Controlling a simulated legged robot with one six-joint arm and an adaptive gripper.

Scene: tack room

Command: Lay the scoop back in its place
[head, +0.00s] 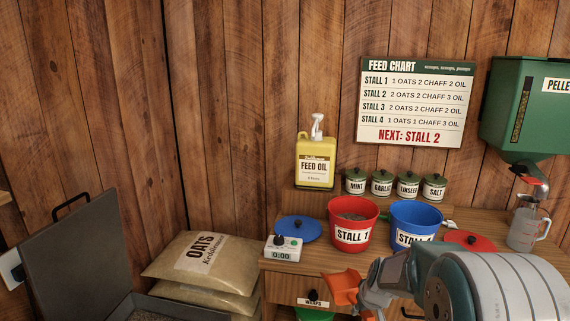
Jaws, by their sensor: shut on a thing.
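An orange scoop (341,288) is held at the front of the counter, near the drawer labelled WRAPS. My gripper (368,297) is shut on the scoop; more orange shows just below the fingers. My arm hides the counter to the right of it. The scoop's own place cannot be made out in this view.
A red STALL 1 bucket (352,236) and a blue bucket (416,239) stand on the counter (322,258). An open grey bin (75,262) and OATS sacks (204,265) are left. A metal jug (527,230) stands right.

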